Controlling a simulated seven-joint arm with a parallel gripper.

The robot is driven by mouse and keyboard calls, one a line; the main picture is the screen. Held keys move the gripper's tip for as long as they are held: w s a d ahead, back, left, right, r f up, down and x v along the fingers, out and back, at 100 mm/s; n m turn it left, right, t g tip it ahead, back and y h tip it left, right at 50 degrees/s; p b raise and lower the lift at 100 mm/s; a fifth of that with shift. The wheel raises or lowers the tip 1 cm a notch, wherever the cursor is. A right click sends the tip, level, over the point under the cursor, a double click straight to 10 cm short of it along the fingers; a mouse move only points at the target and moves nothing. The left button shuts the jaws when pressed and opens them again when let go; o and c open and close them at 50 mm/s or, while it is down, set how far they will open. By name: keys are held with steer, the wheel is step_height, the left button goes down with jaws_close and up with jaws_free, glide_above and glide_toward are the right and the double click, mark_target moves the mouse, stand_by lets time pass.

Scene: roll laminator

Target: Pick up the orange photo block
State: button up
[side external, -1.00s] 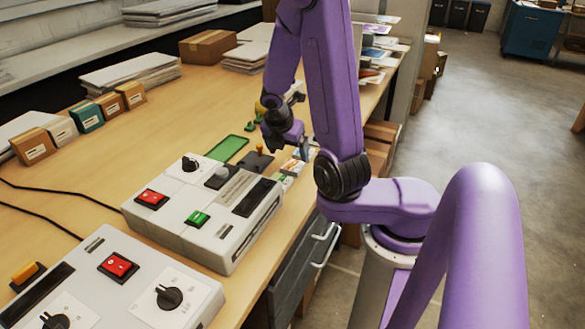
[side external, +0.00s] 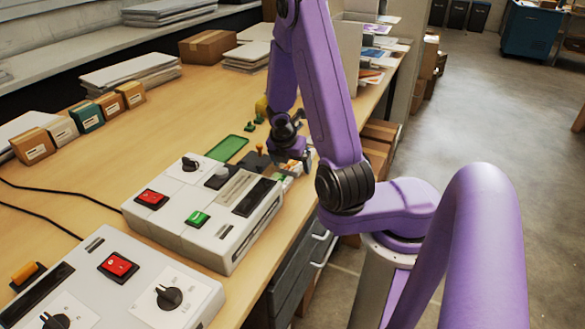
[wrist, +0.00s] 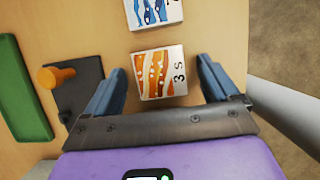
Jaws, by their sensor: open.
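The orange photo block (wrist: 158,73) lies on the table in the wrist view, with an orange and white picture and a white strip marked "3 S". My gripper (wrist: 160,80) is open, with one blue finger on each side of the block and gaps between the fingers and the block. In the side view my gripper (side external: 293,158) is low over the table beyond the near laminator, and the block is hard to make out there.
A blue picture block (wrist: 153,12) lies just beyond the orange one. An orange-knobbed dark plate (wrist: 80,90) and a green tray (wrist: 22,90) are to the left. A laminator (side external: 205,210) stands in front, and the table edge is on the right.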

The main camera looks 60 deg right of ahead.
mark_target(297, 170)
steer(key=c, duration=1.2)
steer(key=shift+o, duration=0.2)
steer(key=shift+r, duration=0.2)
steer(key=shift+r, duration=0.8)
steer(key=r, duration=0.1)
steer(key=s+r, duration=0.1)
steer(key=s+a+r, duration=0.1)
steer(key=r, duration=0.1)
steer(key=s+a+r, duration=0.5)
steer(key=s+r, duration=0.2)
steer(key=s, duration=0.3)
steer(key=shift+s+a, duration=0.2)
steer(key=shift+a, duration=0.05)
